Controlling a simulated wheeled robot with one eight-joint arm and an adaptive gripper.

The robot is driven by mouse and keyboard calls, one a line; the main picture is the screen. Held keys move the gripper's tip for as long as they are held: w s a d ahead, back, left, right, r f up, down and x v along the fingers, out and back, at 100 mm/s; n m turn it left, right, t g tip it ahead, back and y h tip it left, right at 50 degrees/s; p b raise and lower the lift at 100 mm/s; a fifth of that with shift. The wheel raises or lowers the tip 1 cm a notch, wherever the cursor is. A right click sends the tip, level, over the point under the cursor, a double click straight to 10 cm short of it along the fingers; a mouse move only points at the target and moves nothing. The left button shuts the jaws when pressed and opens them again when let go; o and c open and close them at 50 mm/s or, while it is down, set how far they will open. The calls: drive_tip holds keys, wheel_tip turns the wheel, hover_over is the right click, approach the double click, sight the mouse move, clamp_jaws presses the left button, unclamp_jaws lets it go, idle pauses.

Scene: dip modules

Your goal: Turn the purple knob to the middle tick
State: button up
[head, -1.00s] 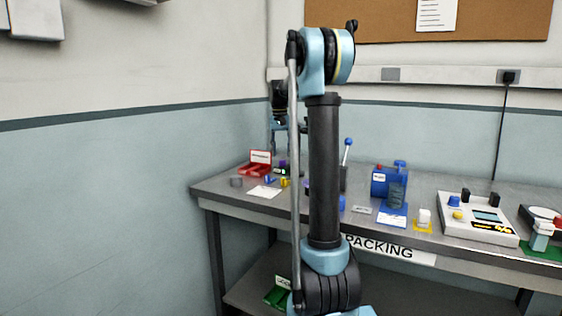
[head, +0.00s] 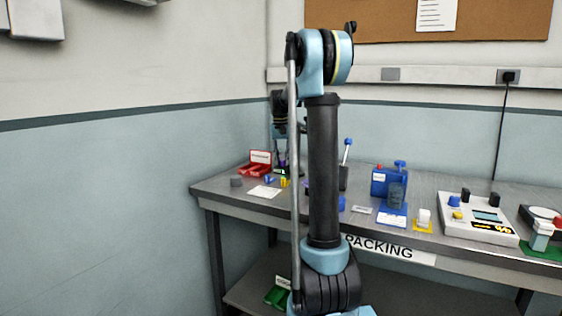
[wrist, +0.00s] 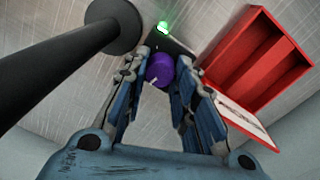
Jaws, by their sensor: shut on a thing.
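The purple knob (wrist: 160,72) shows in the wrist view, with a short white pointer line on its face towards the lower left. My gripper (wrist: 162,76) has its two blue fingers on either side of the knob, shut on it. A small green light (wrist: 163,27) glows on the dark panel just beyond the knob. The tick marks cannot be made out. In the head view my gripper (head: 281,166) is down at the back left of the bench, and my arm hides much of that area.
A red open box (wrist: 262,62) stands close to the right of my fingers in the wrist view. A blue-topped lever (head: 347,152), a blue device (head: 380,182) and a white control box (head: 479,217) stand further right on the bench (head: 232,197).

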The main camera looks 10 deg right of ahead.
drive_tip(key=shift+n, duration=1.3)
drive_tip(key=o, duration=1.1)
drive_tip(key=shift+r, duration=0.1)
drive_tip(key=shift+w+a+r, duration=0.1)
drive_tip(key=shift+a+r, duration=0.05)
drive_tip(key=shift+r, duration=1.8)
drive_tip(key=shift+a+r, duration=0.1)
drive_tip(key=shift+r, duration=1.8)
